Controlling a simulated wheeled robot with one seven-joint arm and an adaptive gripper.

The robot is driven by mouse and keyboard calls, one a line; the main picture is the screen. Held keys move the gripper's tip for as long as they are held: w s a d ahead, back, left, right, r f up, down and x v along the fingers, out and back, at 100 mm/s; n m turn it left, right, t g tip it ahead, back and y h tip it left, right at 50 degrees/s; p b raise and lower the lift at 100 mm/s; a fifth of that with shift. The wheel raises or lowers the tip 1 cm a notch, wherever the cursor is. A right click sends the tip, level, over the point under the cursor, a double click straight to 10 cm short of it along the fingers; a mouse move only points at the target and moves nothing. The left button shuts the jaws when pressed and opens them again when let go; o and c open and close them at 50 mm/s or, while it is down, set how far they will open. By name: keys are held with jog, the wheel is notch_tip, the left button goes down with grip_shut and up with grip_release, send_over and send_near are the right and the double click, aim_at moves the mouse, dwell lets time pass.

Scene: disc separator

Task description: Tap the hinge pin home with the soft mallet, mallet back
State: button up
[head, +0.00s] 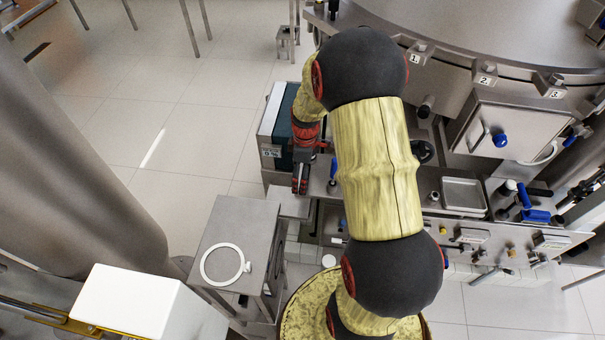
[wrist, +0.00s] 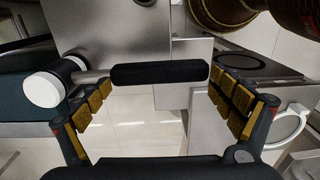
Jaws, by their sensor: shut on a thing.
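The soft mallet (wrist: 158,73) lies across the wrist view, with a black grip, a short metal shaft and a white-faced, dark-banded head (wrist: 50,84) at the left. In the head view my gripper (head: 301,180) points down beside the dark teal box, over the left end of the steel bench; the mallet cannot be made out there. I cannot pick out the hinge pin for sure in either view.
The separator drum (head: 470,35) with numbered clamps stands at the back right. A grey box with a blue knob (head: 500,140) is on its front. A metal tray (head: 463,196) and small fittings lie on the bench. A white ring (head: 222,265) lies on a steel stand at the front left.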

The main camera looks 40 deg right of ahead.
jog(key=shift+f, duration=0.2)
jog(key=shift+f+b, duration=0.7)
jog(key=shift+f, duration=0.25)
jog(key=o, duration=1.7)
jog(key=shift+s+a+p, duration=0.3)
jog(key=shift+s+a, duration=1.4)
jog(key=shift+a, duration=0.2)
jog(key=shift+s+a+p, duration=0.3)
jog(key=shift+s+a, duration=1.35)
jog(key=shift+a, duration=0.2)
